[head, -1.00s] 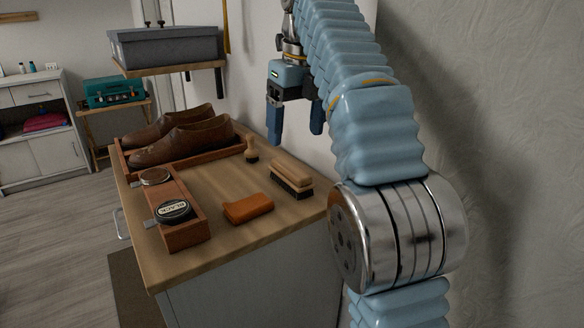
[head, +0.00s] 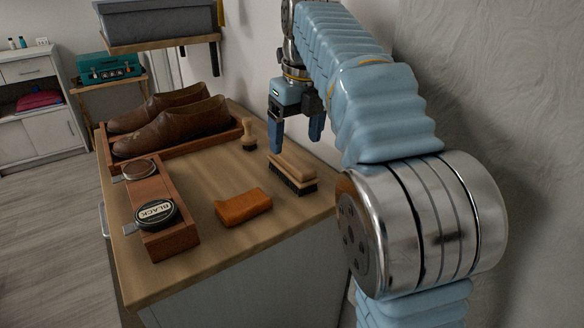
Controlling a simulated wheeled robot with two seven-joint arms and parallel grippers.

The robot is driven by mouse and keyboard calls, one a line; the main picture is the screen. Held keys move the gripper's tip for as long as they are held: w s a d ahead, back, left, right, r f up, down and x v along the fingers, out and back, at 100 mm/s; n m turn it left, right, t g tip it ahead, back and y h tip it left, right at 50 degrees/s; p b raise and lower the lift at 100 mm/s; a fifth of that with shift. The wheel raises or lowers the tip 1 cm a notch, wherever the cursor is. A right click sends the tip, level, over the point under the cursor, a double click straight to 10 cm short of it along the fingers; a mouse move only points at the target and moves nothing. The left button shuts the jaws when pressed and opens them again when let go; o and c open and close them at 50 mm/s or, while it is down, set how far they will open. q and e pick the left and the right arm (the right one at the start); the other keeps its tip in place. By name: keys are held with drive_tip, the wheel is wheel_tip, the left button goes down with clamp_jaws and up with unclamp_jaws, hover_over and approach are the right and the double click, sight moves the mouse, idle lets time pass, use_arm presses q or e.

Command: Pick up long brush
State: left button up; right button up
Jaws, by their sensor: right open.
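The long brush (head: 292,173), with a pale wooden back and dark bristles facing down, lies on the wooden counter at the right, near the wall. My right gripper (head: 296,133) hangs above and just behind the brush, with blue fingers pointing down, spread apart and empty. It is not touching the brush. A smaller upright brush (head: 248,134) with a round wooden handle stands to the left of the long brush. My left gripper is not in view.
A shelf with a grey box (head: 157,22) overhangs the back left. The wall is close at right.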

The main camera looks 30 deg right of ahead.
sight(292, 158)
drive_tip(key=f, duration=0.4)
drive_tip(key=w+f, duration=0.1)
drive_tip(key=f, duration=0.1)
drive_tip(key=shift+a, duration=0.2)
drive_tip(key=shift+r, duration=0.1)
drive_tip(key=shift+c, duration=0.3)
drive_tip(key=c, duration=1.1)
drive_tip(key=shift+c, duration=0.2)
drive_tip(key=shift+r, duration=0.1)
